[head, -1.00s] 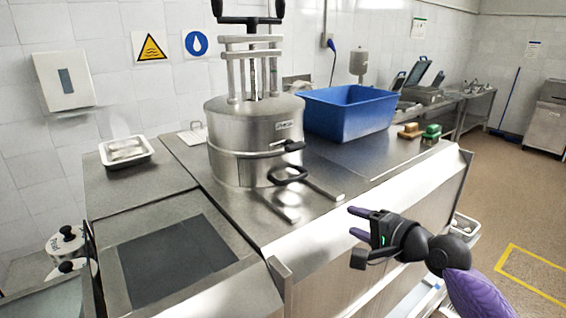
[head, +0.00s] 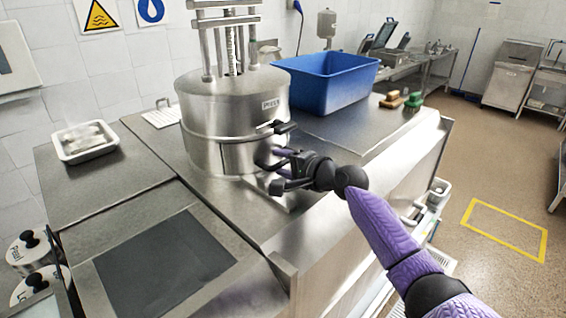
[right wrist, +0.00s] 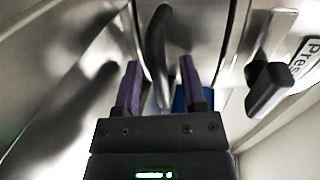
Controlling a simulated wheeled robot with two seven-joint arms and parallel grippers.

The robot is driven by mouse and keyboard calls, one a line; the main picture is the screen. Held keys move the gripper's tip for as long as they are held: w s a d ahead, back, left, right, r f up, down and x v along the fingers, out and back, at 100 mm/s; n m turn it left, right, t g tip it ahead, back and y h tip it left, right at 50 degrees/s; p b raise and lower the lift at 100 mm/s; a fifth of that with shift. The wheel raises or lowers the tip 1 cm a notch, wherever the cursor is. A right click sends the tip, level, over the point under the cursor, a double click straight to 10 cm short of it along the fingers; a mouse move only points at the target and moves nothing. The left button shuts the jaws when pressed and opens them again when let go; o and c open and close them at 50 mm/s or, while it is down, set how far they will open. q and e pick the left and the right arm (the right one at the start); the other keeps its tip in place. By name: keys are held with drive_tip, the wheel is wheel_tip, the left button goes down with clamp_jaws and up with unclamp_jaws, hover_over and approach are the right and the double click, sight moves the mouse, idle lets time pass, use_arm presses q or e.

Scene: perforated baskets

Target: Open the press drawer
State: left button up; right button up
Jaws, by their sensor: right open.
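The press (head: 225,105) is a steel cylinder with a "Press" label, standing on the steel counter. Its drawer has a dark curved handle low on the front, mostly hidden by my right gripper in the head view. In the right wrist view the handle (right wrist: 160,35) shows between the two purple fingers. My right gripper (head: 270,169) is open at the handle, and it also shows in the right wrist view (right wrist: 160,70). I cannot tell whether the fingers touch the handle. The drawer looks shut. My left gripper is not in view.
A black latch (head: 286,127) sticks out just above my right gripper; it also shows in the right wrist view (right wrist: 270,86). A blue bin (head: 335,90) stands behind right. A white tray (head: 84,145) lies at left. The counter (head: 255,235) in front is mostly clear.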

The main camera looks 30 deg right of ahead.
clamp_jaws()
idle(1.4)
